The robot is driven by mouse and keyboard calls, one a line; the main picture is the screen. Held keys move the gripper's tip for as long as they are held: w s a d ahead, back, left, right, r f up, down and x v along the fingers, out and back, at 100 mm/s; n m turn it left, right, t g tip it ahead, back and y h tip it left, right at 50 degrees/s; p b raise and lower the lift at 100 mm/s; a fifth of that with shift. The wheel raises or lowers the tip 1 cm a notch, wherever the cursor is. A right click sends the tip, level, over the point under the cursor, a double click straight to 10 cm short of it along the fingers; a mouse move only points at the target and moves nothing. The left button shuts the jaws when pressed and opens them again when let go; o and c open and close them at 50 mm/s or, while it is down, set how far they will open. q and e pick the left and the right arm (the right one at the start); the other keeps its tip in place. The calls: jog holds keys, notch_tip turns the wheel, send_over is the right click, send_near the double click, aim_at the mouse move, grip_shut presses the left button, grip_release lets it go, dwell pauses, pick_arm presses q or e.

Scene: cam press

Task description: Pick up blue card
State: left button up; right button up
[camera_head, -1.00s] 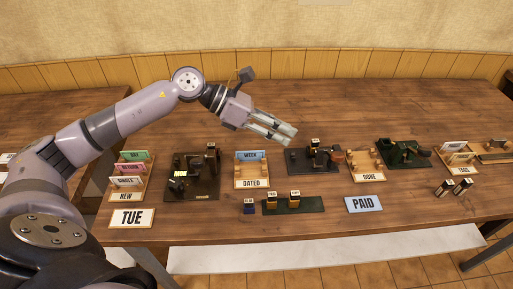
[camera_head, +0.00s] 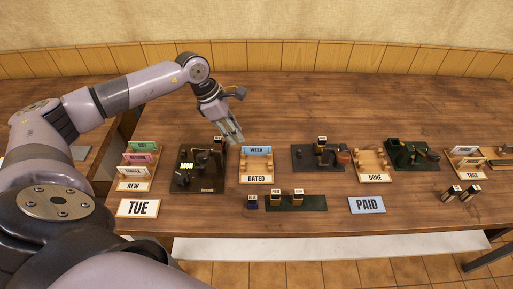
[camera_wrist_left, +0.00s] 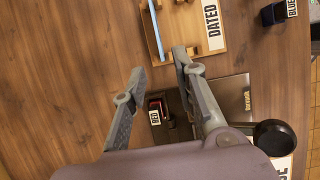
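The blue card (camera_head: 257,150), marked WEEK, stands upright in the wooden rack (camera_head: 256,180) labelled DATED. In the left wrist view the blue card (camera_wrist_left: 152,35) shows as a thin edge at the top, with the DATED rack (camera_wrist_left: 208,65) beside it. My left gripper (camera_head: 235,140) is open and empty, above and just left of the DATED rack, near the dark press (camera_head: 187,180). In the left wrist view its fingertips (camera_wrist_left: 159,62) are spread, close to the card's lower end but apart from it. My right gripper is out of view.
The NEW rack (camera_head: 133,184) with several cards stands left of the dark press. A second press (camera_head: 305,160) and the DONE rack (camera_head: 372,178) stand to the right. TUE (camera_head: 137,208) and PAID (camera_head: 366,205) plates lie in front. The table behind is clear.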

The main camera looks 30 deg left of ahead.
aim_at(250, 151)
pick_arm(q)
jog(key=x, duration=0.1)
jog(key=p+x, duration=0.1)
jog(key=x, duration=0.1)
jog(key=p+x, duration=0.1)
jog(key=x, duration=0.1)
jog(key=shift+w+d+f, duration=0.15)
jog(key=shift+d, duration=0.25)
jog(key=shift+w+d+f, duration=0.1)
jog(key=shift+f, duration=0.3)
grip_shut()
